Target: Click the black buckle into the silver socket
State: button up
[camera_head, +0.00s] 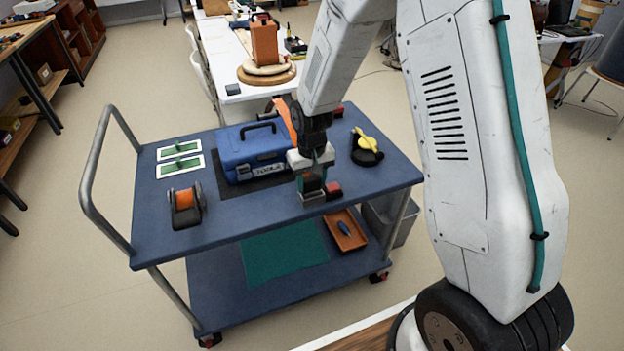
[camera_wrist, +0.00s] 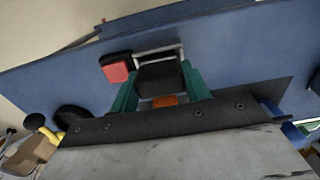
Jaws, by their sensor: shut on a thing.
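My gripper (camera_head: 312,182) points down over the front edge of the blue cart top. In the wrist view its teal fingers (camera_wrist: 160,82) are closed on both sides of the black buckle (camera_wrist: 160,75), which has an orange patch (camera_wrist: 164,101) at its near side. A silver frame (camera_wrist: 158,50), apparently the socket, shows just beyond the buckle; in the head view silver metal (camera_head: 312,197) shows low under the fingers. I cannot tell whether the buckle is inside the frame or only against it. A red block on a black base (camera_wrist: 116,70) is beside it.
A blue toolbox (camera_head: 250,150) stands on a dark mat close to the gripper's left. An orange-and-black reel (camera_head: 185,207), green-and-white cards (camera_head: 180,157) and a black holder with a yellow item (camera_head: 366,148) are also on the cart (camera_head: 235,215).

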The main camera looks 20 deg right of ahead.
jog(key=shift+f, duration=0.5)
dwell(0.4)
jog(key=o, duration=1)
jog(key=shift+r, duration=4)
